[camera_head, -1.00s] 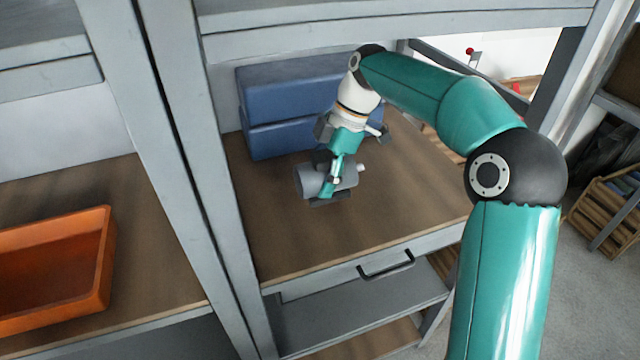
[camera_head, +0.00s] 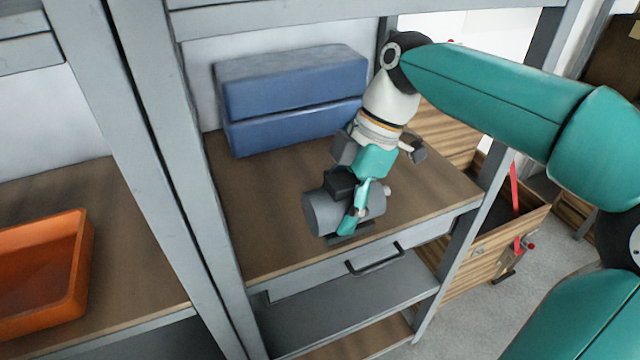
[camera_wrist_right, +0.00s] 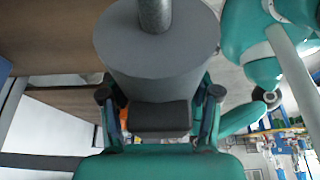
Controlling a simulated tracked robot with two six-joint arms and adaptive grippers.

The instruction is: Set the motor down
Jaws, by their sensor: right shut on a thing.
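The motor (camera_head: 323,213) is a grey cylinder with a dark terminal box, a short shaft at its right end and a flat dark foot. In the head view it is at the front right part of the wooden bench top (camera_head: 270,245), near the drawer edge. My right gripper (camera_head: 356,210) is shut on the motor from above. In the right wrist view the motor (camera_wrist_right: 155,50) fills the space between the two fingers, its dark box facing the palm. I cannot tell whether its foot touches the wood. My left gripper is not in view.
Two stacked blue boxes (camera_head: 290,100) stand at the back of the bench. A grey post (camera_head: 175,150) separates it from the left bench, which holds an orange bin (camera_head: 45,265). A drawer handle (camera_head: 375,260) is at the front. Wood left of the motor is clear.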

